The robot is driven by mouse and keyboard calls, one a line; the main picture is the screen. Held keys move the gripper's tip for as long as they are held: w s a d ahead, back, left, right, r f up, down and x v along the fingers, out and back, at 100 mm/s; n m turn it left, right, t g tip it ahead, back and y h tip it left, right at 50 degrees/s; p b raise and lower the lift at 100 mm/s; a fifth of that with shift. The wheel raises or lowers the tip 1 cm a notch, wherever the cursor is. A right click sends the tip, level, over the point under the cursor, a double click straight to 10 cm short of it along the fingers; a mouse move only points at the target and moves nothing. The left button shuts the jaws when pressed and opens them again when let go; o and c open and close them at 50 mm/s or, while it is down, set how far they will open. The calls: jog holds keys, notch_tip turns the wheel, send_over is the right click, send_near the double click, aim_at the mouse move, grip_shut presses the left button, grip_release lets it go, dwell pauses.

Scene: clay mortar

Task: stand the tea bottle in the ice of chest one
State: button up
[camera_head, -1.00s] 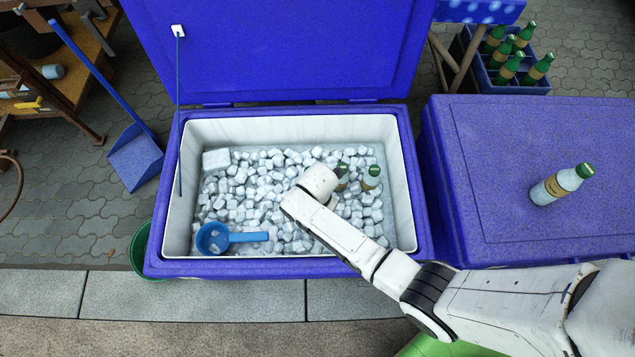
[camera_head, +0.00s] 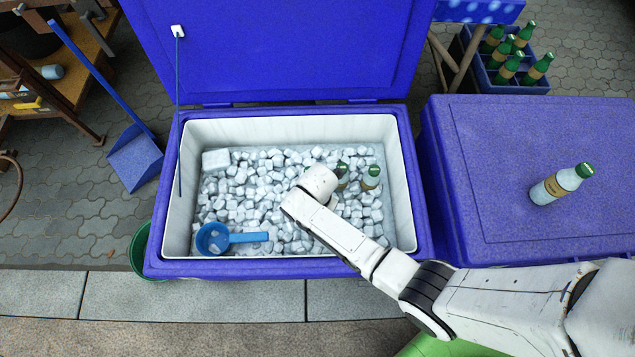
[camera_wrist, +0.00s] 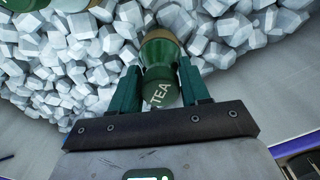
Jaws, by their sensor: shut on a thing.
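The tea bottle (camera_wrist: 160,92), with a green cap lettered TEA, is between the two green fingers of my gripper (camera_wrist: 158,66) in the wrist view. My gripper is shut on it, around its cap and neck. Its lower part is out of sight; ice cubes surround it in that view. Chest one (camera_head: 427,235) is an open blue chest with a white inside, and ice (camera_head: 262,190) covers its bottom. In the head view my wrist is over the right part of the ice and hides the fingers and the held bottle.
Two green-capped bottles (camera_head: 371,177) stand in the ice just right of my wrist. A blue scoop (camera_head: 245,237) lies at the front left of the ice. Another bottle (camera_head: 560,185) lies on the closed blue chest (camera_head: 480,220) at right. A bottle crate (camera_head: 515,85) stands behind.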

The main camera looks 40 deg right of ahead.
jog(key=shift+f+b, duration=0.4)
jog(key=shift+f, duration=0.1)
jog(key=o, duration=1.6)
jog(key=shift+r, duration=0.1)
notch_tip(320, 180, up, 27)
jog(key=p, duration=2.7)
